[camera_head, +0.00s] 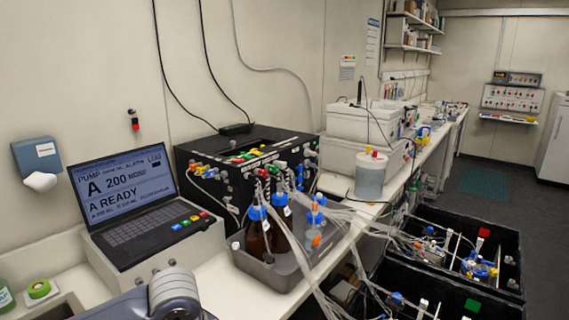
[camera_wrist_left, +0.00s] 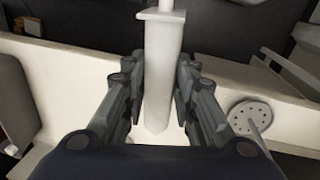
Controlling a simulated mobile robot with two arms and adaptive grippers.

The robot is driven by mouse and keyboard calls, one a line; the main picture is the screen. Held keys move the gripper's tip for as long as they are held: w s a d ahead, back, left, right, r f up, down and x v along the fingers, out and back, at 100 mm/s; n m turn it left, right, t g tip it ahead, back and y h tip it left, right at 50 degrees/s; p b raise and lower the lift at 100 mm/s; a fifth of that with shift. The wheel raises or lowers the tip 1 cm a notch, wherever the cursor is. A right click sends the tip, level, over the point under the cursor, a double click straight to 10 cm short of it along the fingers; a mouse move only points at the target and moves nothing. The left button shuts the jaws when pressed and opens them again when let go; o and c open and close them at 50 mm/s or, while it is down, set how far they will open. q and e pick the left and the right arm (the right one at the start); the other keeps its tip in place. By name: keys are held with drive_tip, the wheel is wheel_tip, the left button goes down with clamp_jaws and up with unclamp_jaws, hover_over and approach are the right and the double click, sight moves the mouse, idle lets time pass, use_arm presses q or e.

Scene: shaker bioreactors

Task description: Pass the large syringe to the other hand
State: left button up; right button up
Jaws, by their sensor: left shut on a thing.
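A large white syringe (camera_wrist_left: 160,75) stands lengthwise in the middle of the left wrist view, with its flange and plunger rod toward the top. My left gripper (camera_wrist_left: 160,100) has its two dark fingers on either side of the syringe barrel and is shut on it. The lower end of the syringe reaches down between the fingers. In the head view, a grey arm part of mine shows at the bottom left; neither gripper's fingers nor the syringe can be seen there. My right gripper is in neither view.
A laptop-like pump console (camera_head: 150,215) stands on the bench, beside a black box with coloured connectors (camera_head: 250,165). Brown bottles with blue caps (camera_head: 257,235) sit in a grey tray (camera_head: 272,275). Tubes run to black crates (camera_head: 450,298) at right. A round perforated disc (camera_wrist_left: 249,116) lies right of the gripper.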

use_arm(q)
drive_tip(key=s+a+r+m+g, duration=0.1)
drive_tip(key=s+a+r+m, duration=0.1)
drive_tip(key=s+a+m, duration=0.3)
drive_tip(key=shift+s+a+r+m+g+h+b, duration=0.35)
drive_tip(key=shift+s+m, duration=1.15)
drive_tip(key=shift+m, duration=1.8)
drive_tip(key=shift+d, duration=0.15)
